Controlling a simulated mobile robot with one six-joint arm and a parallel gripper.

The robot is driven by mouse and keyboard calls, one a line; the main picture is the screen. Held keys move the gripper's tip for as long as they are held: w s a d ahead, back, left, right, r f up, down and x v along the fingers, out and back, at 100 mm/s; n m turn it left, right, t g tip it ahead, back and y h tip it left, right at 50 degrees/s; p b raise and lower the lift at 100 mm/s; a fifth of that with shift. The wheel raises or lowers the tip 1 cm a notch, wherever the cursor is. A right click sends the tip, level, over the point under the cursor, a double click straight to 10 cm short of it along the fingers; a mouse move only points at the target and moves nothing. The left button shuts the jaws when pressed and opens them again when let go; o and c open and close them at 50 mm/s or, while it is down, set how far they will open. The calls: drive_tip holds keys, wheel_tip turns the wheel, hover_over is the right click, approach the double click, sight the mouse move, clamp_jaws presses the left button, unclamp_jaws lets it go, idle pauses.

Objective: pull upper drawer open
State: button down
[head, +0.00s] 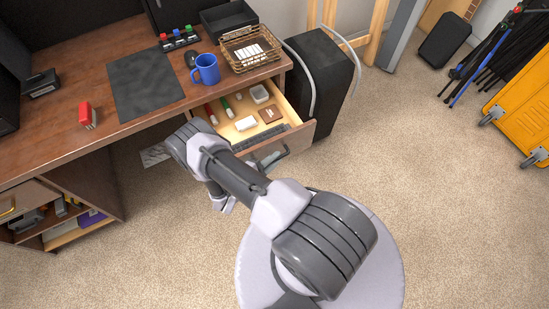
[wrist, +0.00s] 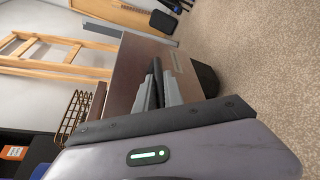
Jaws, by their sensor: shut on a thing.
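The upper drawer (head: 302,137) under the right end of the desk is pulled out, with its inside showing in the head view. It holds red and green pen-like items, a white block, a brown square and a small clear box. Its brown front also shows in the wrist view (wrist: 134,72). My gripper (wrist: 158,76) is at the drawer front, shut on the dark drawer handle (head: 284,151). The fingers hide much of the handle in the wrist view. In the head view my arm crosses in front of the drawer's left part and mostly hides the gripper.
On the desk (head: 60,143) are a blue mug (head: 206,69), a wire basket (head: 249,48), a dark mat (head: 145,82) and a red item (head: 87,115). A black case (head: 322,72) stands right of the drawer.

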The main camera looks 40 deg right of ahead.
drive_tip(key=c, duration=1.7)
unclamp_jaws()
drive_tip(key=p+v, duration=0.3)
drive_tip(key=v, duration=1.4)
drive_tip(key=shift+a+r, duration=0.15)
drive_tip(key=shift+a, duration=0.05)
